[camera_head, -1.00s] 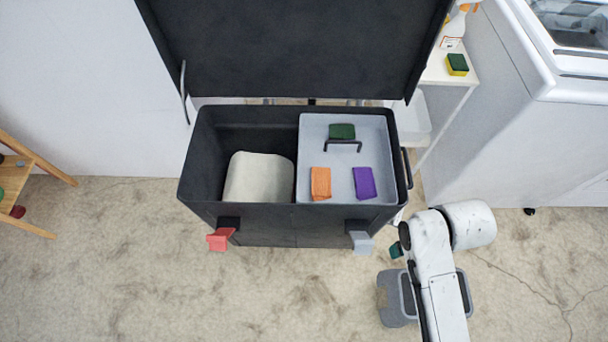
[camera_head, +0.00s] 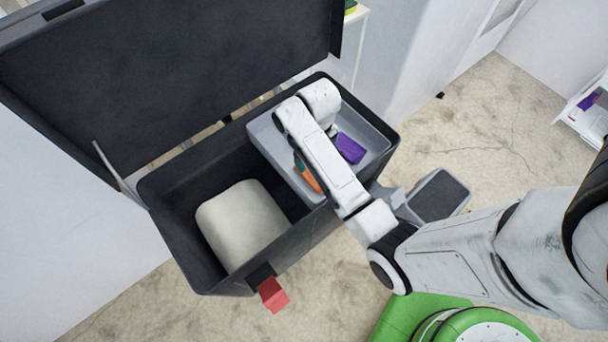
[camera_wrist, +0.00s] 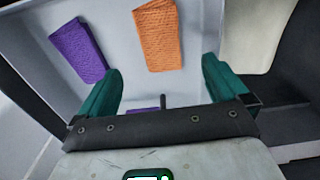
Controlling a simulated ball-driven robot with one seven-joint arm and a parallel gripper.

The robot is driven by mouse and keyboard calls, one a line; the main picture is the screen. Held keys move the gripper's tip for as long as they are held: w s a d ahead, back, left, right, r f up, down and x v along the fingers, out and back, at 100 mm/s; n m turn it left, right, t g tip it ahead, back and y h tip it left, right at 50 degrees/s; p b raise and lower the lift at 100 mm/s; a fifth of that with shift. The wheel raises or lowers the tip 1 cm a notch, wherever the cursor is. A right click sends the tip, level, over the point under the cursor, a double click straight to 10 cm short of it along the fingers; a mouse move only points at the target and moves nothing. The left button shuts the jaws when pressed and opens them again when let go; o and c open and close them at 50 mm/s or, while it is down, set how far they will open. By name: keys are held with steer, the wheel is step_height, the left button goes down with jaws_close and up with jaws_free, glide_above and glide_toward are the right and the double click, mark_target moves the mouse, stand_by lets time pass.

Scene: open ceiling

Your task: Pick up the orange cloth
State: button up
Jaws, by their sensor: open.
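The orange cloth (camera_wrist: 158,36) lies folded in the grey tray (camera_wrist: 125,75), seen at the top middle of the wrist view. In the head view the orange cloth (camera_head: 309,176) shows only in part, beside my arm, which covers the rest. My gripper (camera_wrist: 158,78) is open and empty in the wrist view, its two green fingers spread wide below the cloth in the picture. In the head view my gripper is mostly hidden under my arm over the tray. The fingers seem apart from the cloth; how far above the tray they are I cannot tell.
A purple cloth (camera_head: 351,148) lies in the tray beside the orange one. The tray sits in a black chest (camera_head: 170,205) with its lid (camera_head: 190,75) raised. A whitish bundle (camera_head: 240,222) fills the chest's left side. A red latch (camera_head: 272,294) sticks out in front.

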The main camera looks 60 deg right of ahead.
mark_target(308, 178)
step_height(308, 178, down, 10)
steer(key=shift+s+a+r+b, duration=0.1)
steer(key=shift+s+r+b, duration=0.1)
steer(key=shift+b, duration=0.25)
steer(key=shift+c, duration=0.2)
steer(key=c, duration=1.1)
steer(key=shift+r, duration=0.1)
